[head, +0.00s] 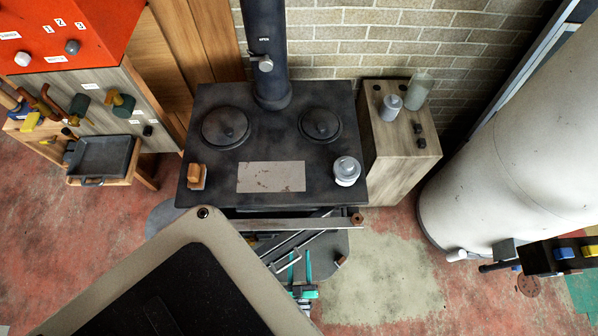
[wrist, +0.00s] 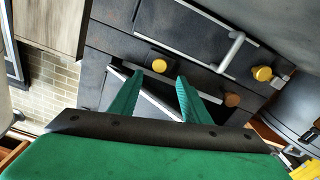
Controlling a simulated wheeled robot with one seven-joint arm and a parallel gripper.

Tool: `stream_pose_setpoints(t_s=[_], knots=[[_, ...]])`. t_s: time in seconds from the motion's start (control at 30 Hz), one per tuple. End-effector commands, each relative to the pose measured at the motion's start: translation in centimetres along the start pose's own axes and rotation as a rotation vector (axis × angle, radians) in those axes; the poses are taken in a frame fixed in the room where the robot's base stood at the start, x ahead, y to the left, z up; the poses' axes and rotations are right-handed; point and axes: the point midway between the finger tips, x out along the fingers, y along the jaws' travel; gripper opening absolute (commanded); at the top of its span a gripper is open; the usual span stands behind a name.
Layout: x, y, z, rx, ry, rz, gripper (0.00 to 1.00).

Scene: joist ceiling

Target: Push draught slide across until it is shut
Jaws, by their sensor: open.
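The dark stove (head: 275,130) stands against the brick wall in the head view, and its front shows tilted in the wrist view (wrist: 110,40). Several round knobs show there: a yellow knob (wrist: 159,65), another yellow knob (wrist: 262,73) and a brown knob (wrist: 232,100). I cannot tell for sure which belongs to the draught slide, or its position. My gripper (wrist: 160,80) is open, its green fingers spread toward the stove front. The first yellow knob appears between and just beyond the fingertips; contact is unclear. In the head view my gripper (head: 300,254) is low before the stove, partly hidden.
A pale rail (head: 300,224) crosses the stove's front edge. A grey bar handle (wrist: 230,52) stands out from the stove front. A wooden box (head: 400,145) and a large white cylinder (head: 530,140) are on the right. A bench with tools (head: 80,110) is on the left.

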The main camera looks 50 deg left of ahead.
Motion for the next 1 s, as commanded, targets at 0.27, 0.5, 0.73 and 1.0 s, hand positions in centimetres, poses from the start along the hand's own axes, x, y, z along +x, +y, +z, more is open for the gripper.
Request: stream_pose_setpoints(t_s=[0.27, 0.5, 0.73, 1.0], knots=[[5.0, 0.1, 0.0, 0.0, 0.001, 0.0, 0.43], [7.2, 0.0, 0.0, 0.002, 0.0, -0.001, 0.43], [7.6, 0.0, 0.0, 0.002, 0.0, 0.0, 0.43], [7.6, 0.0, 0.0, 0.002, 0.0, 0.0, 0.1]])
